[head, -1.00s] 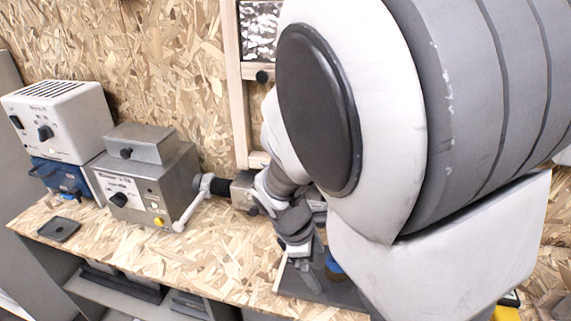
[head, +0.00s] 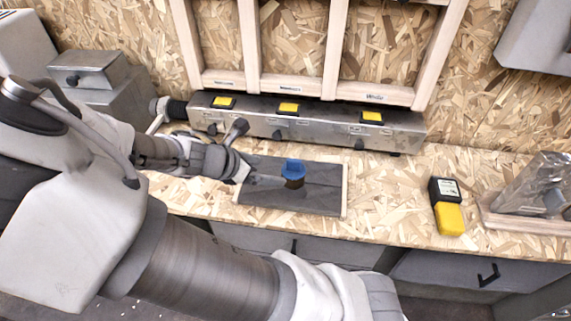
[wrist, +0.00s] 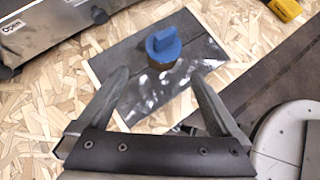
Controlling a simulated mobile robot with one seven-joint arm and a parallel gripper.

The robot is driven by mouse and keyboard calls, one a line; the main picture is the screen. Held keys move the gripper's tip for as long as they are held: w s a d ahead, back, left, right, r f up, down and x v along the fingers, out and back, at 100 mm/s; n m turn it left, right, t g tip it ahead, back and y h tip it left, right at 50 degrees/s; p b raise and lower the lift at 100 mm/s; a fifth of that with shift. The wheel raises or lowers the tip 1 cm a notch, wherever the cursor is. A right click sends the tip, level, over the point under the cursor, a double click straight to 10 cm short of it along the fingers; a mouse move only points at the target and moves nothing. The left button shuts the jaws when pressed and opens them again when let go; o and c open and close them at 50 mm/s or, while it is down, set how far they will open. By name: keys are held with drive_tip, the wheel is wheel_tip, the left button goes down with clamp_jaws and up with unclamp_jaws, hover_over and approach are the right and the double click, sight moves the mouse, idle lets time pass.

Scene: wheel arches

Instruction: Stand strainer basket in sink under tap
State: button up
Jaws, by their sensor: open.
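I see no sink, tap or strainer basket that I can make out. A small blue-topped piece with a brown base (head: 293,170) stands on a dark grey mat (head: 322,200) on the bench. The piece (wrist: 163,46) and the glossy mat (wrist: 205,52) also show in the wrist view. My gripper (head: 244,155) is left of the blue-topped piece, over the mat's left part. In the wrist view my gripper (wrist: 158,76) is open and empty, its fingers spread, with the piece beyond the fingertips and apart from them.
A long metal box with yellow labels (head: 310,124) stands behind the mat against the chipboard wall. A yellow and black device (head: 448,208) lies to the right. A clear angled object on a wooden base (head: 535,190) stands at far right. Bare bench (head: 390,205) lies between mat and device.

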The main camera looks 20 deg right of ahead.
sight(290, 172)
drive_tip(key=b+x, duration=0.1)
drive_tip(key=x, duration=0.6)
drive_tip(key=shift+b, duration=0.3)
drive_tip(key=shift+s+d+b+x, duration=0.15)
drive_tip(key=shift+b+x, duration=0.25)
drive_tip(key=shift+x, duration=0.9)
drive_tip(key=shift+s+d+b+x, duration=0.1)
drive_tip(key=shift+b+x, duration=0.3)
drive_tip(key=shift+x, duration=0.95)
drive_tip(key=shift+r, duration=0.25)
drive_tip(key=shift+c, duration=0.2)
drive_tip(key=c, duration=1.4)
drive_tip(key=shift+w+r, duration=0.1)
